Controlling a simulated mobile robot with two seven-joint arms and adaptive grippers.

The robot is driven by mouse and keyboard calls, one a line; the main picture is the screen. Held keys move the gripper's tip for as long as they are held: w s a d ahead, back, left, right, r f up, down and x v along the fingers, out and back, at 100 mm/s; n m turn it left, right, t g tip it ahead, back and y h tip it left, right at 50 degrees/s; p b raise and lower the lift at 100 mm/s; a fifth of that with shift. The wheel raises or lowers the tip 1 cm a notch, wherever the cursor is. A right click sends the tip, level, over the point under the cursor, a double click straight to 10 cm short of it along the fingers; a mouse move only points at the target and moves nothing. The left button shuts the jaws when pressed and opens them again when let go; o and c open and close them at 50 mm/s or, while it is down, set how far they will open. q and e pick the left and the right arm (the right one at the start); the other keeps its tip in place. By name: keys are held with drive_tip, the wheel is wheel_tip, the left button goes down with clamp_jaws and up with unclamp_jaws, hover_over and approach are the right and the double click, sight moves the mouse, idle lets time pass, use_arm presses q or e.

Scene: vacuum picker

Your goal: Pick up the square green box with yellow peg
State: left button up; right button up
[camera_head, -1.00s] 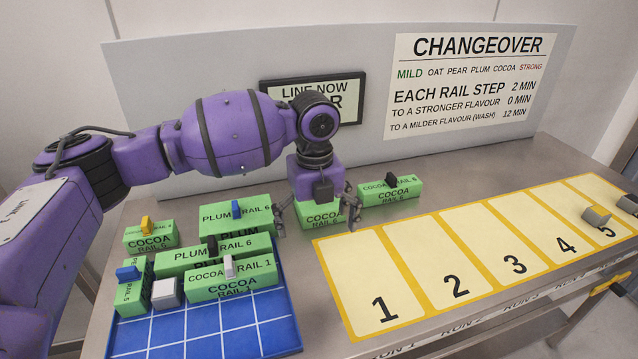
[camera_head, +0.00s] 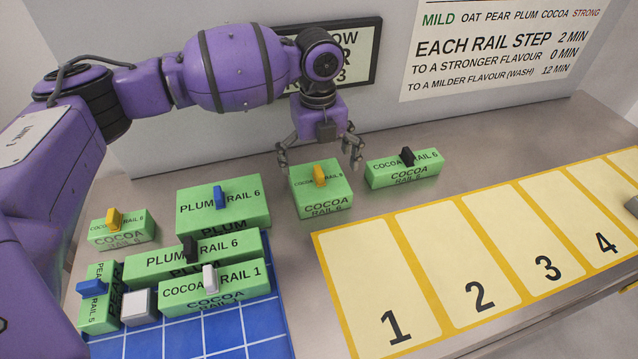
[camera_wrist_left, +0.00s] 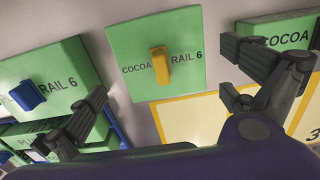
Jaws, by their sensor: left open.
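The square green box (camera_head: 321,198) with a yellow peg (camera_head: 320,175) stands on the grey table near the back, left of the numbered board's far corner. Its labels read COCOA RAIL 6. It also shows in the left wrist view (camera_wrist_left: 132,82), with its yellow peg (camera_wrist_left: 160,65) upright on top. My left gripper (camera_head: 321,160) is open and empty, fingers pointing down, above and a little behind this box. In the left wrist view the fingers are spread to either side of the peg, apart from it.
A smaller green box with a yellow peg (camera_head: 123,234) stands at far left. A blue-peg PLUM box (camera_head: 222,212) is left of the square box, a black-peg COCOA box (camera_head: 404,171) right. Several boxes crowd the blue tray (camera_head: 245,340). The numbered board (camera_head: 415,275) is clear in front.

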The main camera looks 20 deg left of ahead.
sight(319, 170)
use_arm(q)
drive_tip(key=f, duration=0.4)
drive_tip(key=shift+w+f, duration=0.2)
drive_tip(key=shift+f, duration=0.1)
drive_tip(key=c, duration=0.9)
drive_tip(key=shift+c, duration=0.2)
drive_tip(key=shift+r, duration=0.15)
